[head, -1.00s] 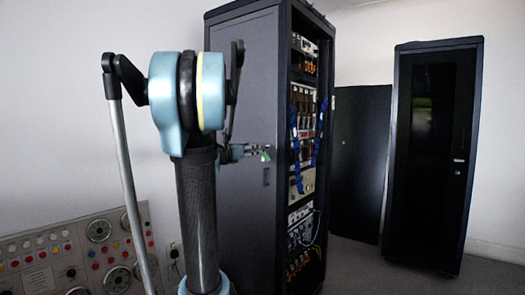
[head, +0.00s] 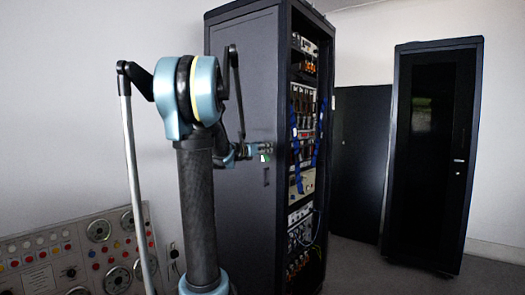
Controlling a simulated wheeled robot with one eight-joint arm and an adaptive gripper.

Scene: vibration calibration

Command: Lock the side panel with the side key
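The side panel (head: 242,90) is the dark grey left side of the tall open rack in the middle of the head view. A small recessed handle (head: 266,177) shows on the panel below my gripper. My gripper (head: 264,150) is small in the picture, in front of the panel near the rack's front edge. A small green piece (head: 265,158) shows at its fingertips; it may be part of the side key, but it is too small to tell. Whether the fingers are shut on it, or touch the panel, I cannot tell. My arm hides part of the panel's left side.
The rack's open front (head: 305,130) shows equipment and blue cables. A dark panel (head: 360,165) leans at the wall behind it. A closed black cabinet (head: 430,150) stands at the right. A control console (head: 75,255) with dials is at the lower left. Floor is clear between rack and cabinet.

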